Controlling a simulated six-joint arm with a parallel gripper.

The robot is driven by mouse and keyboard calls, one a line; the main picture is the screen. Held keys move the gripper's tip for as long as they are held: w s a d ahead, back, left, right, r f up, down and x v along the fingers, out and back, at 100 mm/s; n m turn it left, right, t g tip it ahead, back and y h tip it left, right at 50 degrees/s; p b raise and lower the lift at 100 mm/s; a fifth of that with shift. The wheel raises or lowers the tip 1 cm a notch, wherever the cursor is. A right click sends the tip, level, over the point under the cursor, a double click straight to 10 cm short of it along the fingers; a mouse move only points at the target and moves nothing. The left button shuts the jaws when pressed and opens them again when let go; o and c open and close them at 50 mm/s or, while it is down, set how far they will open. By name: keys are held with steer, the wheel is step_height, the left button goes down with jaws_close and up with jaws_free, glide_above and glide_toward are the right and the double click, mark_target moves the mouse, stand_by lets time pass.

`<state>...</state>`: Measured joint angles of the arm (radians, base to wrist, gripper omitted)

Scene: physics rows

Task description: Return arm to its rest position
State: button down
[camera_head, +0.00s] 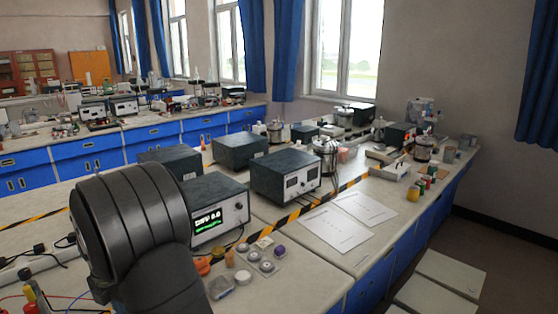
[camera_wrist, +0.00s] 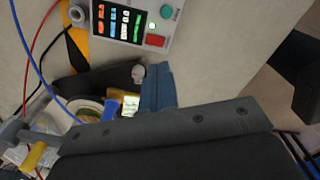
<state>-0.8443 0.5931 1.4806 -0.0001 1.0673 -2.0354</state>
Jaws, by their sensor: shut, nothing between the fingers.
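My arm (camera_head: 135,230) stands large and dark in the left foreground of the head view, bent over at the top. My gripper is hidden in that view. In the wrist view my gripper's dark body fills the lower part, and its blue-grey fingers (camera_wrist: 157,78) stick up at the middle. They are together, with nothing seen held between them. The fingers are above or near the bench top; their exact height cannot be told.
An instrument with a lit green display (camera_head: 208,224) stands just right of my arm, with small round parts (camera_head: 254,256) before it. A dark box instrument (camera_head: 286,175) and white sheets (camera_head: 334,233) lie farther right. Cables (camera_wrist: 40,60) and a white ring (camera_wrist: 89,110) lie left in the wrist view.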

step_height(320, 180, up, 9)
steer(key=w+a+m+g+h, duration=0.1)
steer(key=w+a+m, duration=0.1)
steer(key=m, duration=0.4)
steer(key=shift+w+a, duration=0.15)
steer(key=c, duration=1.9)
jaws_free()
steer(key=shift+w, duration=0.15)
steer(key=o, duration=1.5)
steer(key=shift+t+y, duration=0.5)
steer(key=w+d, duration=0.1)
steer(key=w, duration=0.1)
steer(key=w+d+r, duration=0.1)
steer(key=w, duration=0.1)
steer(key=w+d, duration=0.1)
steer(key=w, duration=0.2)
steer(key=shift+w+d+r, duration=0.1)
steer(key=shift+d+r, duration=0.15)
steer(key=shift+d, duration=0.05)
steer(key=o, duration=0.4)
step_height(320, 180, down, 10)
steer(key=shift+r, duration=0.2)
steer(key=shift+r, duration=0.1)
